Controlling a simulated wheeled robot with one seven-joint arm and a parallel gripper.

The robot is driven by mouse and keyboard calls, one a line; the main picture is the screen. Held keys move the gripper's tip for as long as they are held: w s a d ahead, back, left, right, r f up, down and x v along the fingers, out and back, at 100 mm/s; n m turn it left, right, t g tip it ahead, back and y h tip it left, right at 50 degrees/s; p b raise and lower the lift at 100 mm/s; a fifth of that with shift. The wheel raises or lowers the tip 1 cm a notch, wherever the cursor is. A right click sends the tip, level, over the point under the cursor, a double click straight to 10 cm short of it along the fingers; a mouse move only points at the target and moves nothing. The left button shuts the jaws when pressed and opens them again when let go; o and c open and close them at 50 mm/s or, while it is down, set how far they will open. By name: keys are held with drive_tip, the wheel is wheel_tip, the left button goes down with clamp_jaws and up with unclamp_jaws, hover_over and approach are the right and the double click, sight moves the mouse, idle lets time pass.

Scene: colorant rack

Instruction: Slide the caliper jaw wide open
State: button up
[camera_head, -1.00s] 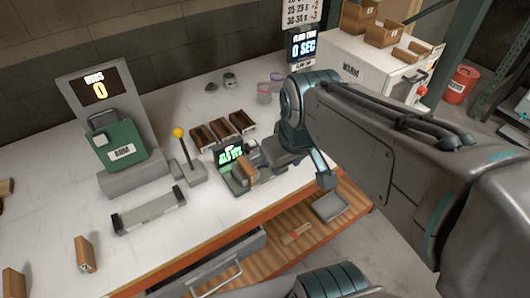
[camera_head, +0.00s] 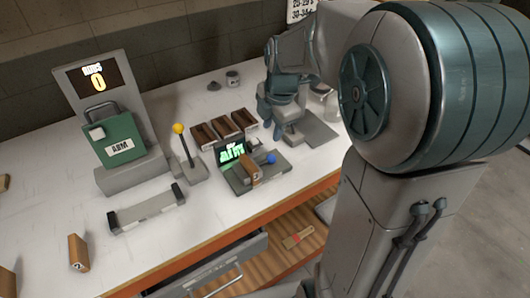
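The caliper (camera_head: 273,177) is a low grey device on the bench, with a lit green display (camera_head: 229,153) at its back left. A wooden block (camera_head: 251,171) stands upright on its bed. A blue ball knob (camera_head: 271,158) sits just right of the block, apparently on the sliding jaw. The jaw faces are too small to tell how far apart they are. My gripper (camera_head: 275,116) points down behind and slightly right of the caliper, apart from the blue knob. Its fingers are small and partly merged with the grey thing behind, so their opening is unclear.
Three wooden trays (camera_head: 222,130) lie behind the caliper. A yellow-knobbed lever (camera_head: 187,152) stands to its left, with a grey rail (camera_head: 146,210) in front. A green ARM box (camera_head: 119,142) stands farther left. A drawer (camera_head: 220,274) hangs open below the bench's front edge.

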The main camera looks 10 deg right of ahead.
sight(266, 160)
drive_tip(key=f, duration=0.4)
drive_tip(key=w+f+p, duration=0.1)
drive_tip(key=f, duration=0.4)
drive_tip(key=w+f, duration=0.1)
drive_tip(key=f, duration=0.3)
drive_tip(key=shift+w+a+f, duration=0.15)
drive_tip(key=shift+w+a, duration=0.1)
drive_tip(key=shift+a, duration=0.15)
